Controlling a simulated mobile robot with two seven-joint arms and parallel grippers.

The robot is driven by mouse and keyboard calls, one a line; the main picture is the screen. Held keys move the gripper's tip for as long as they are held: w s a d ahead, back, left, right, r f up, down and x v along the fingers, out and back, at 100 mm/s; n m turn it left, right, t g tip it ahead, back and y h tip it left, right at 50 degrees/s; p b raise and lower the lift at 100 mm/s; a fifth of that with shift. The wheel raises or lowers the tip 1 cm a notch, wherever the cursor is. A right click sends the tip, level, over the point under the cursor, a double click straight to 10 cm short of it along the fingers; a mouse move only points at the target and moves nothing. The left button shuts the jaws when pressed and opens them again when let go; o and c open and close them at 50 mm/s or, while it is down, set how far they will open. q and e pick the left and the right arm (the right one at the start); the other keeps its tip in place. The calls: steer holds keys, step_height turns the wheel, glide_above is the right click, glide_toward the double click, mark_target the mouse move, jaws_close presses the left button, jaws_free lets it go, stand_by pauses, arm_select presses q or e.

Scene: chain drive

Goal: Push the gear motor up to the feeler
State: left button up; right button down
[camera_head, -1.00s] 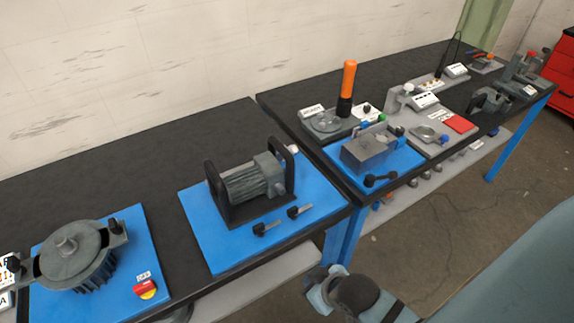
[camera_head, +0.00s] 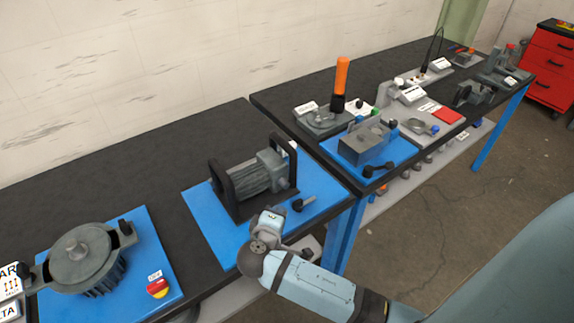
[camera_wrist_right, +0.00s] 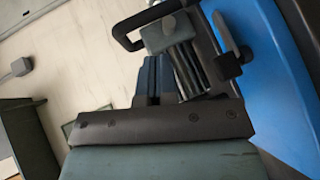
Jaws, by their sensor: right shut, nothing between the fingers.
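The gear motor (camera_head: 252,177) is a grey finned cylinder with a gearbox block, on a black base with black end handles. It sits on a blue plate (camera_head: 222,242) and also shows ahead in the right wrist view (camera_wrist_right: 172,35). My right gripper (camera_head: 270,218) is at the plate's front edge, just in front of the motor. Its fingers are together and empty in the wrist view (camera_wrist_right: 154,72), pointing at the motor; I cannot tell if they touch it. A small white part (camera_head: 292,146) shows behind the motor's right handle; I cannot tell if it is the feeler. My left gripper is out of view.
A black clamp lever (camera_head: 304,204) stands on the plate right of my gripper. A round grey unit (camera_head: 80,258) and a red-yellow switch (camera_head: 158,287) are on the left plate. Fixtures and an orange-handled tool (camera_head: 341,78) stand on the far right bench.

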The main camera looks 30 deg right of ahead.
mark_target(290, 159)
steer(key=w+r+t, duration=0.1)
steer(key=w+a+n+t+h, duration=0.1)
steer(key=w, duration=0.1)
steer(key=w+r+h, duration=0.1)
steer(key=shift+w+a+r+n+t, duration=0.25)
steer(key=shift+w+r+n+t, duration=0.1)
steer(key=shift+w+n+t, duration=0.05)
steer(key=shift+w+d+r, duration=0.15)
steer(key=shift+w+d, duration=0.1)
steer(key=w+d+p, duration=0.1)
steer(key=w+d, duration=0.1)
steer(key=d, duration=0.1)
steer(key=w+d+p, duration=0.1)
steer(key=d+p, duration=0.1)
steer(key=d, duration=0.2)
steer(key=w+d+p, duration=0.1)
steer(key=w+d, duration=0.1)
steer(key=d, duration=0.1)
steer(key=shift+w+d+p, duration=0.35)
steer(key=shift+w+f, duration=0.1)
steer(key=shift+f, duration=0.1)
